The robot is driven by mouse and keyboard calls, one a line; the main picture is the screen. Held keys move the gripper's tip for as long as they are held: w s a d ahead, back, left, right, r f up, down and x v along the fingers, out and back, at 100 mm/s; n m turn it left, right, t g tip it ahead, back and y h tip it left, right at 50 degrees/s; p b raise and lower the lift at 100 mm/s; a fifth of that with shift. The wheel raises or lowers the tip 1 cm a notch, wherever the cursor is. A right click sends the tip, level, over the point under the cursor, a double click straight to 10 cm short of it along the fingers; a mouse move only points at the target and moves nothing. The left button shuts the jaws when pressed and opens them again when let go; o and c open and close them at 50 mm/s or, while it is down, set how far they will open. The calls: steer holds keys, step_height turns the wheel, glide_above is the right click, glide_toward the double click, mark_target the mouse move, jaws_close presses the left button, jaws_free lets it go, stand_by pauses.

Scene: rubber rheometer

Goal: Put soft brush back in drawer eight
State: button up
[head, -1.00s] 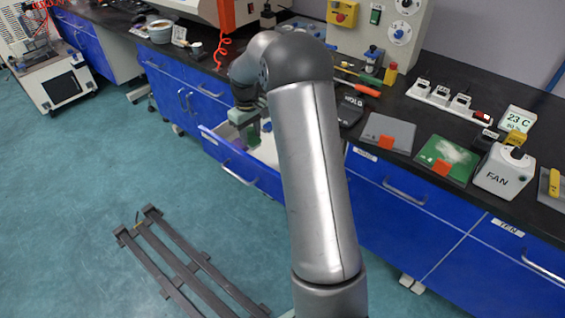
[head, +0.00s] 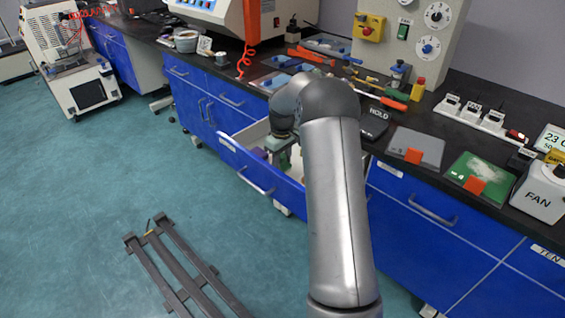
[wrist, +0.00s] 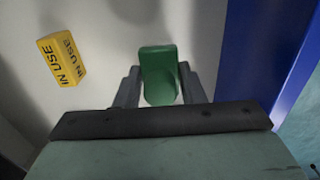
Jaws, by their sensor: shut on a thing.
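The soft brush shows as a green piece (wrist: 158,75) between the fingers of my gripper (wrist: 158,88) in the wrist view. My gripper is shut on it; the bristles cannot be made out. An open blue-fronted drawer (head: 258,178) stands out from the bench in the head view, and my gripper (head: 282,158) is down at its opening. The wrist view shows the drawer's pale floor (wrist: 110,50) below the brush and its blue front (wrist: 270,50) at the right. I cannot tell whether the brush touches the floor.
A yellow "IN USE" block (wrist: 62,58) lies in the drawer, left of the brush and apart from it. The black benchtop (head: 335,92) above holds tools, a HOLD device (head: 373,122) and a FAN box (head: 545,192). A dark slatted frame (head: 172,262) lies on the floor.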

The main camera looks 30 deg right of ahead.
steer(key=shift+f, duration=0.4)
steer(key=shift+f, duration=0.15)
steer(key=o, duration=0.9)
